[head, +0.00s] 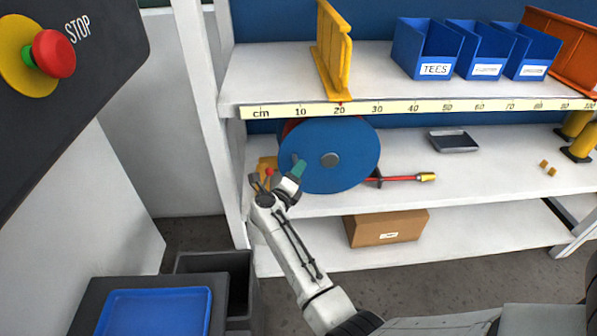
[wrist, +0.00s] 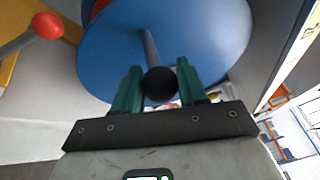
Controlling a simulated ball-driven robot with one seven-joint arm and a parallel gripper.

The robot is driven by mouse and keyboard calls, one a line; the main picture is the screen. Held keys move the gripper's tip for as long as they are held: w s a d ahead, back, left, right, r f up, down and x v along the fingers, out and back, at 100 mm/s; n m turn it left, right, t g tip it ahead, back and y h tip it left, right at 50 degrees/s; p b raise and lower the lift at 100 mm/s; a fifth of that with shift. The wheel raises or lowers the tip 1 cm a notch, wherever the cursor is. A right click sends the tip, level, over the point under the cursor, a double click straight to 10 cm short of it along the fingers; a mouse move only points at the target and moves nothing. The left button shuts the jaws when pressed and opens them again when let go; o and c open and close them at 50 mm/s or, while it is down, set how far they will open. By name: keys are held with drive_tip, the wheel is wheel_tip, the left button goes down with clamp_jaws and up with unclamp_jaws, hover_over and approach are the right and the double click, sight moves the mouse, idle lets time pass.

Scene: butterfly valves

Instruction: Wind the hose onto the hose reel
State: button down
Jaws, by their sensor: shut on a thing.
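The hose reel (head: 345,140) stands on the middle shelf, its round blue side disc facing me. The disc fills the top of the wrist view (wrist: 205,40). A bit of red shows behind the disc. The red hose (head: 400,180) sticks out at the lower right and ends in a brass nozzle (head: 427,177) lying over the shelf. My gripper (head: 295,170) is at the left part of the disc. In the wrist view its green fingers (wrist: 159,85) are shut on the black ball knob (wrist: 159,82) of the crank handle, whose grey stem runs to the disc.
A lever with a red knob (wrist: 46,25) on a yellow part stands close left of my gripper. The shelf above, with a ruler strip (head: 420,108), passes just over the reel. A grey tray (head: 455,148) lies to the right. A cardboard box (head: 388,229) is below.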

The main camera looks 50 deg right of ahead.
wheel_tip(320, 180, up, 3)
drive_tip(key=shift+m+y+p, duration=0.3)
drive_tip(key=shift+m+p, duration=0.4)
drive_tip(key=shift+p, duration=0.5)
drive_tip(key=r+p, duration=0.1)
drive_tip(key=s+d+r+p, duration=0.1)
drive_tip(key=p, duration=0.1)
drive_tip(key=shift+s+d+r+p, duration=0.1)
drive_tip(key=shift+r+p, duration=0.05)
drive_tip(key=shift+p, duration=0.15)
drive_tip(key=shift+r, duration=0.1)
drive_tip(key=c, duration=1.1)
unclamp_jaws()
drive_tip(key=o, duration=0.4)
drive_tip(key=shift+s+d+f, duration=0.1)
drive_tip(key=shift+f, duration=0.1)
drive_tip(key=shift+s+f, duration=0.1)
drive_tip(key=shift+a, duration=0.4)
drive_tip(key=v, duration=1)
drive_tip(key=shift+b, duration=0.35)
